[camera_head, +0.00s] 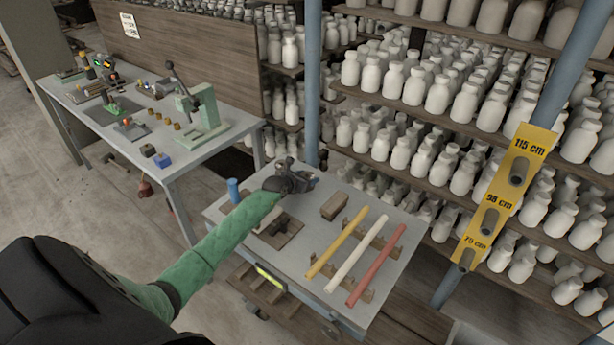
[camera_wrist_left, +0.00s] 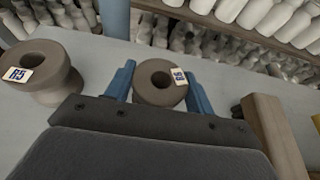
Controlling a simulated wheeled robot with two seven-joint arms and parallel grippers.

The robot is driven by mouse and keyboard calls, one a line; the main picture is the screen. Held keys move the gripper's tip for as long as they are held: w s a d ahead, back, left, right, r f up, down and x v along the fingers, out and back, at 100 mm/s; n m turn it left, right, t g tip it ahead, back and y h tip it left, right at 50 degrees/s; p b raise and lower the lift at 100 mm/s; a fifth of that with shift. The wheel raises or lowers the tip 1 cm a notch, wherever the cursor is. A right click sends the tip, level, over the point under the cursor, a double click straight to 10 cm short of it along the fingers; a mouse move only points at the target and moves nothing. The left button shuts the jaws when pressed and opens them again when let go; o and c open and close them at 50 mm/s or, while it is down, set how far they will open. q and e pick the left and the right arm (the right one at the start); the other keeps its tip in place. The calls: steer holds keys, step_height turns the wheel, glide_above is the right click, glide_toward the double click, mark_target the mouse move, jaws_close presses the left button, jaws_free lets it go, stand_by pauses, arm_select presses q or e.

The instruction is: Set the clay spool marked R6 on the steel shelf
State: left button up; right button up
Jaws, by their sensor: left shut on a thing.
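My left gripper (camera_head: 300,182) reaches over the far side of a grey cart top. In the left wrist view its two blue fingers (camera_wrist_left: 160,92) are shut on a brown clay spool (camera_wrist_left: 158,94) with a round hole. A small pale label sits on the spool's right side; its tilted print is too small to read surely. A second brown spool (camera_wrist_left: 45,75) stands to the left, apart from the fingers, with a label that looks like R5. In the head view the gripper hides the spools. I cannot single out a steel shelf. My right gripper is out of view.
The cart top (camera_head: 310,255) holds a blue cylinder (camera_head: 233,190), a brown block (camera_head: 334,205) and yellow, white and red rods (camera_head: 376,265). Bottle racks (camera_head: 440,95) stand behind. A yellow height sign (camera_head: 505,195) crosses at right. A workbench (camera_head: 180,160) stands at left.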

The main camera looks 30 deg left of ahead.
arm_select(q)
steer(key=shift+f, duration=0.1)
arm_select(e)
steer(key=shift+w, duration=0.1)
arm_select(q)
steer(key=o, duration=1.2)
steer(key=shift+c, duration=0.2)
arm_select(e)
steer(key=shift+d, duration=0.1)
arm_select(q)
steer(key=shift+s, duration=0.25)
steer(key=b+v, duration=0.3)
steer(key=v, duration=0.7)
steer(key=shift+s+r, duration=0.2)
steer(key=shift+s, duration=0.1)
steer(key=shift+s+r+b, duration=0.2)
steer(key=shift+s+b, duration=0.1)
steer(key=shift+s, duration=0.05)
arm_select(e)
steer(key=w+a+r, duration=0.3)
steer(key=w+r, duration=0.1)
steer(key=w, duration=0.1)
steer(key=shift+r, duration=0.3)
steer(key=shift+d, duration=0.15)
